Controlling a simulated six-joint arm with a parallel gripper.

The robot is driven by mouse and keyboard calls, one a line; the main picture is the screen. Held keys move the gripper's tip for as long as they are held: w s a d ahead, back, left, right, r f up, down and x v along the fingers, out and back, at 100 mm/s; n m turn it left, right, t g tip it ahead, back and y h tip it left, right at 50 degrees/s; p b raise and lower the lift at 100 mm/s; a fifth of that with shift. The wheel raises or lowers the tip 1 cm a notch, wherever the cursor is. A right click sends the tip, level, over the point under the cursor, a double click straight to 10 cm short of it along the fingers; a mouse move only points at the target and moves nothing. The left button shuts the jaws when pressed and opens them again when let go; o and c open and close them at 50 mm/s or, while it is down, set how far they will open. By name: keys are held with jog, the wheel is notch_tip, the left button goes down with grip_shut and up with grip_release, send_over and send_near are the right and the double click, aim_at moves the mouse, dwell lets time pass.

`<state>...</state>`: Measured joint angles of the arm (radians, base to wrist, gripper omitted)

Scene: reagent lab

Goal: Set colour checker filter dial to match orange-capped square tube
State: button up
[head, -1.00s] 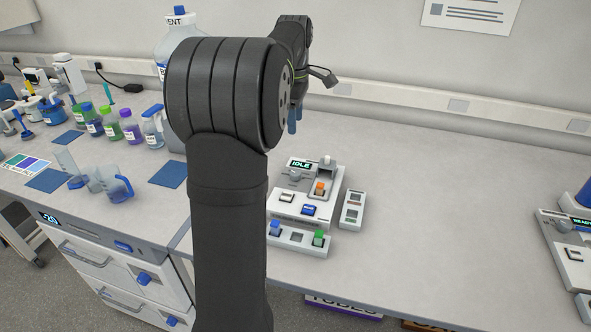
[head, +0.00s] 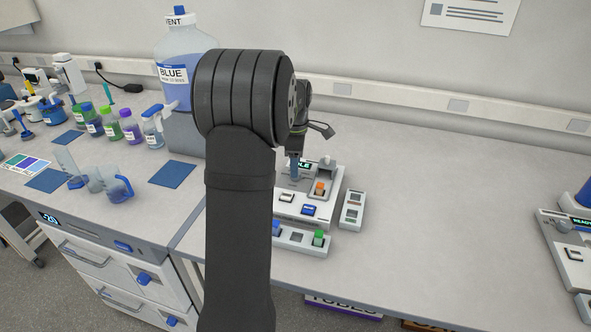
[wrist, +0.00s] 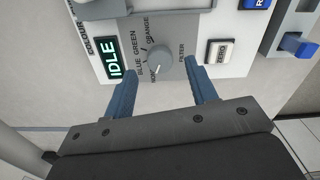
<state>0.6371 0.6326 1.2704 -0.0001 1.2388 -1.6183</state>
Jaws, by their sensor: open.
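The colour checker (head: 284,211) stands on the bench in the head view. An orange-capped tube (head: 319,187) stands upright in its right-hand slot. In the wrist view the grey filter dial (wrist: 159,62) has NONE, BLUE, GREEN and ORANGE printed around it. The dial's exact pointer setting is hard to read. The display (wrist: 114,61) reads IDLE. My gripper (wrist: 163,77) is open, its blue fingers on either side of the dial with gaps visible. In the head view my gripper (head: 295,168) hides the dial and part of the display.
A rack (head: 297,239) in front of the checker holds blue-capped and green-capped tubes. A small block (head: 352,210) stands to the right. A white button (wrist: 220,51) lies close to the right finger. The bench further right is clear up to another device (head: 568,262).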

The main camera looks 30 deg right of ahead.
jog(key=shift+f, duration=1.5)
jog(key=shift+c, duration=0.4)
jog(key=c, duration=0.9)
